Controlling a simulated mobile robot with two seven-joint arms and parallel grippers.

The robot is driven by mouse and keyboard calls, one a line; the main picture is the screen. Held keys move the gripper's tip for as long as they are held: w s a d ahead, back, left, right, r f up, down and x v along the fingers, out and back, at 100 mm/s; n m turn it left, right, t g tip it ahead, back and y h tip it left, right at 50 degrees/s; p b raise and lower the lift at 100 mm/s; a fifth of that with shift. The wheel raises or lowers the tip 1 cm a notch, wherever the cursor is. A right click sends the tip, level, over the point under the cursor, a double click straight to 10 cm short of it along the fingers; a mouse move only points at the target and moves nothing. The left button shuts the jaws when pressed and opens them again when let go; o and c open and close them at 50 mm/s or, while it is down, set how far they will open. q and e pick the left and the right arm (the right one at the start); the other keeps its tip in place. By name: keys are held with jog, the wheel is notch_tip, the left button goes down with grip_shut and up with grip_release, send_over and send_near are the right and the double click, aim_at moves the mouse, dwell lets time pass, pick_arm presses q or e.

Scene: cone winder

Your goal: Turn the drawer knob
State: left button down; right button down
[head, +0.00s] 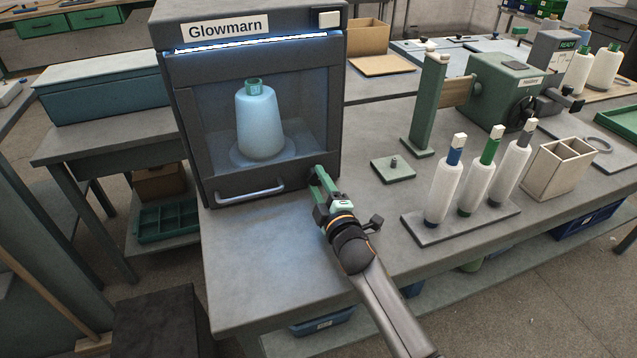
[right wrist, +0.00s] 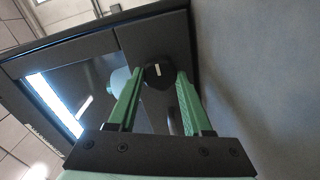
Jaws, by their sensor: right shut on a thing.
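The dark Glowmarn cabinet (head: 188,130) stands on the grey bench, with a window, a lit strip at the top and a silver bar handle (head: 250,189) low on its front. In the right wrist view a round black knob (right wrist: 158,74) with a white mark sits on the cabinet front. My right gripper (head: 318,173) is at the lower right of the cabinet front, and its green fingers (right wrist: 159,82) are shut on the knob, one on each side. In the head view the gripper hides the knob. My left gripper is not in view.
A pale blue cone (head: 258,122) stands behind the window. To the right are a small green plate with a peg (head: 393,169), several white bobbins on a grey rack (head: 460,222), a divided box (head: 557,168) and a green winder (head: 495,90). The bench front left is clear.

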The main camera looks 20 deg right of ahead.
jog(key=shift+c, duration=1.6)
grip_release()
jog(key=s, duration=1.2)
jog(key=shift+s+d+p, duration=0.2)
jog(key=shift+s+p, duration=0.05)
jog(key=shift+p, duration=0.15)
jog(key=shift+s, duration=0.1)
